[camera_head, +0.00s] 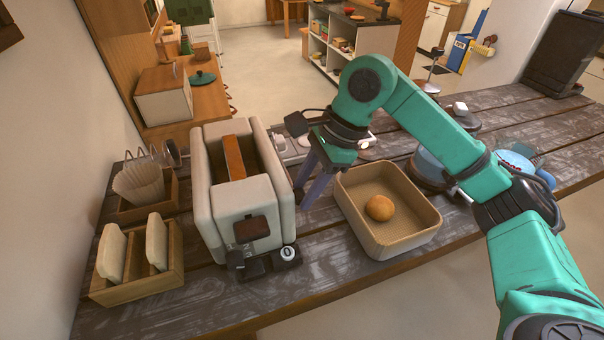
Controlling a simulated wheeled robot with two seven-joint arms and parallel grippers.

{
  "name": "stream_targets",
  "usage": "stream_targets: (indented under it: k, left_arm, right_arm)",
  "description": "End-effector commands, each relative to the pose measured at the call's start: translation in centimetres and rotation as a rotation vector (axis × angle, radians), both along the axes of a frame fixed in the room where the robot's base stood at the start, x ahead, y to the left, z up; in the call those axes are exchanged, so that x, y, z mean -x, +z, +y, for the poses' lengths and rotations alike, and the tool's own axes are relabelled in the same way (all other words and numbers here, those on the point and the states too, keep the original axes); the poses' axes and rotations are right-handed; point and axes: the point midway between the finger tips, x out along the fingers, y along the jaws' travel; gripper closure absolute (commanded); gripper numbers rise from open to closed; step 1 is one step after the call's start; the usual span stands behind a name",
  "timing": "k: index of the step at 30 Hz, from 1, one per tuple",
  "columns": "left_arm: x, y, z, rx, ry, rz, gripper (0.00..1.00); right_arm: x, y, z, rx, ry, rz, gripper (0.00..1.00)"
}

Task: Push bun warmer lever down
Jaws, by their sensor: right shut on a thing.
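The bun warmer (216,196) is a cream, toaster-like box with a long slot on top; an orange-brown strip (234,158) shows in the slot. A dark brown lever-like tab (251,229) is on its front face, with black parts and a round dial (288,254) below. My right gripper (311,190) points down between the warmer and a tan basket (352,211), apart from the front tab. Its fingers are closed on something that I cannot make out. A round bun (380,208) lies in the basket. My left gripper is out of view.
A wooden rack (150,278) with bread slices and a box with paper filters (138,182) stand left of the warmer. Blue dishes (433,169) lie right of the basket, near my right arm. The plank table's front edge (330,295) is bare.

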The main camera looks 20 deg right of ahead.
Motion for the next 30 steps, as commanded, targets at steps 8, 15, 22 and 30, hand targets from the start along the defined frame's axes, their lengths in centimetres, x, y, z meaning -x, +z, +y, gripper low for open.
stream_targets:
  k: [8,15,22,30]
  left_arm:
    - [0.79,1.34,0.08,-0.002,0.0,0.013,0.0]
    - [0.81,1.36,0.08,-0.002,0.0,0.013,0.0]
    - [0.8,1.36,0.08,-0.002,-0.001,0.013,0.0]
    - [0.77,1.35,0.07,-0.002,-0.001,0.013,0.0]
  right_arm:
    - [-0.09,0.88,-0.05,0.004,-0.006,0.082,1.0]
    - [-0.06,0.86,-0.07,0.005,-0.005,0.096,1.0]
    - [-0.07,0.89,-0.06,0.004,-0.005,0.094,0.53]
    - [-0.02,0.76,-0.04,0.005,-0.003,0.096,0.3]
